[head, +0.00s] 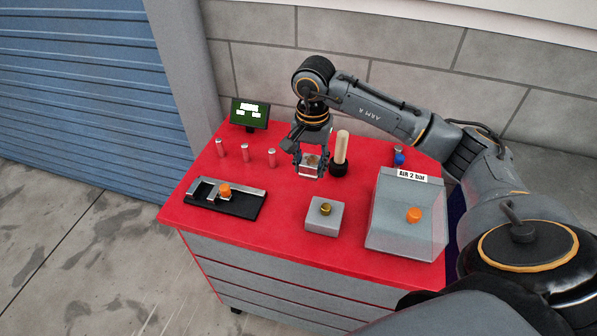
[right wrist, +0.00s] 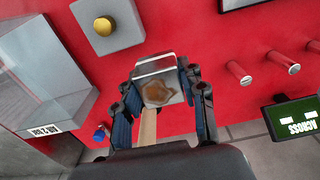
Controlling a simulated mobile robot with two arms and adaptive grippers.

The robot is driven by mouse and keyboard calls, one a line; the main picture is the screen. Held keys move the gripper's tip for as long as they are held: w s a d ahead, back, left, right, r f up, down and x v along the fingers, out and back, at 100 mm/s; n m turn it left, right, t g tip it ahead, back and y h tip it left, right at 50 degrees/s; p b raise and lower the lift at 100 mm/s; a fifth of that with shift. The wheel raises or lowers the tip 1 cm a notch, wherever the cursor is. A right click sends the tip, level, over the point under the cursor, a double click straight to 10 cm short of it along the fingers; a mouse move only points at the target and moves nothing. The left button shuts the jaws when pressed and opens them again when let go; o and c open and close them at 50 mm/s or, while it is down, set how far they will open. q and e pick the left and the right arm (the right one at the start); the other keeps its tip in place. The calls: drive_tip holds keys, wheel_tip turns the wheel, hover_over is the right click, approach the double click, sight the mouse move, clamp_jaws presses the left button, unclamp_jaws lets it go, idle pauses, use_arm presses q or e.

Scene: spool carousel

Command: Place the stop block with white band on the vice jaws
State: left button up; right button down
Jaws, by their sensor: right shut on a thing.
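My right gripper (head: 311,172) is shut on a silver block (head: 311,168), held above the red bench top beside the wooden post. In the right wrist view the block (right wrist: 158,84) sits between the two fingers (right wrist: 160,95) and shows a brown patch on its face. I cannot make out a white band on it. A black base with silver bars and an orange knob (head: 224,190), which looks like the vice, lies at the bench's front left. The gripper is apart from it, behind and to its right. My left gripper is not in view.
A wooden post (head: 342,147) stands close right of my gripper. Several small red pegs (head: 245,153) and a green display (head: 250,114) stand at the left. A grey block with a brass knob (head: 325,217) and a clear-sided box (head: 405,240) are at the front right of the red bench (head: 285,235).

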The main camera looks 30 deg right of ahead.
drive_tip(key=p, duration=0.1)
hover_over(298, 187)
wheel_tip(298, 187, down, 5)
drive_tip(key=shift+s+r, duration=0.1)
drive_tip(key=shift+s, duration=0.05)
wheel_tip(298, 187, down, 3)
drive_tip(key=shift+r+p, duration=0.15)
drive_tip(key=shift+p, duration=0.7)
drive_tip(key=shift+w+f, duration=0.2)
drive_tip(key=shift+f, duration=0.15)
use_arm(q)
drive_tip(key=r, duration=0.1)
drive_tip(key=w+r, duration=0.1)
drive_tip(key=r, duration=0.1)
use_arm(e)
drive_tip(key=shift+d, duration=0.1)
drive_tip(key=shift+f, duration=0.2)
drive_tip(key=c, duration=1.1)
unclamp_jaws()
drive_tip(key=o, duration=0.3)
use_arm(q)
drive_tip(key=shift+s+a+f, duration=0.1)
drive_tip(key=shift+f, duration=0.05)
use_arm(e)
drive_tip(key=shift+o, duration=0.2)
drive_tip(key=shift+s, duration=0.1)
